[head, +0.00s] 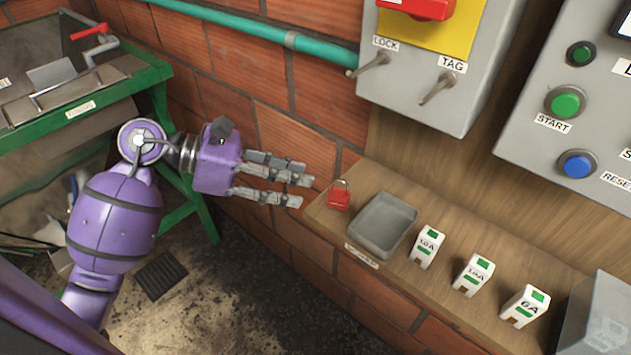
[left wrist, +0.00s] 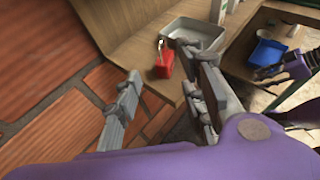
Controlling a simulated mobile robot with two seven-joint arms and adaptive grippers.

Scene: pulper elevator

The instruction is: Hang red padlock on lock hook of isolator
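The red padlock (head: 339,196) stands at the left end of the wooden shelf, with its shackle up. It also shows in the left wrist view (left wrist: 163,66), beyond and between my fingers. My left gripper (head: 300,188) is open and empty, just left of the padlock and apart from it; its fingers also show in the left wrist view (left wrist: 160,105). The isolator (head: 430,85) is the grey box on the wall with a red handle on a yellow plate. Its lock hook (head: 372,64) sticks out under the LOCK label, and the tag hook (head: 437,88) under the TAG label.
A grey tray (head: 384,226) sits right of the padlock on the shelf (head: 440,285). Several white breakers (head: 427,247) stand further right. A control box with buttons (head: 565,102) hangs at the upper right. A green-framed machine (head: 158,75) stands at the left.

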